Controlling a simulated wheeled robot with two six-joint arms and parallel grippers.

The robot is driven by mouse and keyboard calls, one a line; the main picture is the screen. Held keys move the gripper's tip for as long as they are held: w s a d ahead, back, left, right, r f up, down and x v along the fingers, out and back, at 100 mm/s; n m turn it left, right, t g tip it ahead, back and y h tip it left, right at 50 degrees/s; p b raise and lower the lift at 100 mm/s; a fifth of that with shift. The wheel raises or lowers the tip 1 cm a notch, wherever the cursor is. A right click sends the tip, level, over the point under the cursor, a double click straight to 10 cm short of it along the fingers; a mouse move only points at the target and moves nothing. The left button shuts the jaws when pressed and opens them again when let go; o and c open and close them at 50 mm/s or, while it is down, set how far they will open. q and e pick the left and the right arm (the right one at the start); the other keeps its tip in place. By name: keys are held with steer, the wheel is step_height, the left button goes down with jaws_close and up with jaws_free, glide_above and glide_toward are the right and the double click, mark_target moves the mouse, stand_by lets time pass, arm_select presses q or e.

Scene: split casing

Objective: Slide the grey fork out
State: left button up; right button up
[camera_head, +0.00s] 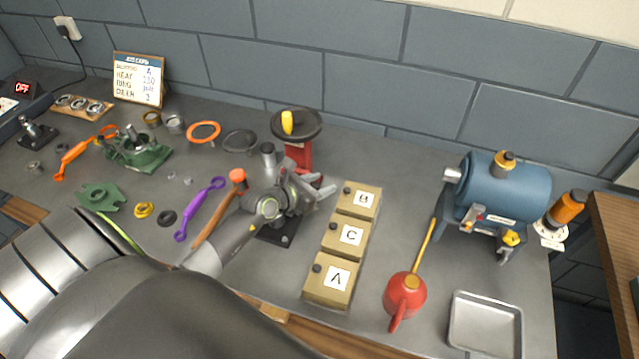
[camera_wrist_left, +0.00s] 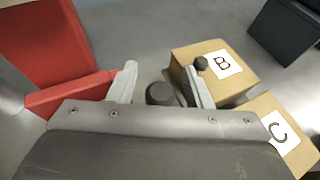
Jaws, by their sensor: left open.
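My left gripper (camera_head: 322,196) is open beside the red stand (camera_head: 299,158) and the box marked B (camera_head: 361,200). In the left wrist view my left gripper (camera_wrist_left: 162,82) has its two pale fingers apart. A dark grey round-ended part (camera_wrist_left: 160,94) shows between and below the fingers, and the fingers do not close on it. I cannot tell whether this part belongs to the grey fork. No fork shape can be made out in either view; my wrist hides part of the bench around the dark base plate (camera_head: 281,238). My right gripper is not in view.
Boxes marked C (camera_head: 346,238) and A (camera_head: 331,279) line up before box B. An orange-headed hammer (camera_head: 213,212) lies close to my left wrist. A blue tank (camera_head: 507,190), red oil can (camera_head: 405,294) and metal tray (camera_head: 485,323) stand right.

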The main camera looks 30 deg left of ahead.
arm_select(q)
steer(key=shift+c, duration=0.5)
jaws_close()
steer(key=shift+w+a+b, duration=0.2)
steer(key=shift+w, duration=0.55)
steer(key=shift+w+a+b, duration=0.15)
steer(key=shift+w, duration=0.6)
steer(key=shift+r, duration=0.1)
steer(key=shift+c, duration=1.4)
jaws_free()
steer(key=o, duration=0.4)
steer(key=shift+w, duration=0.15)
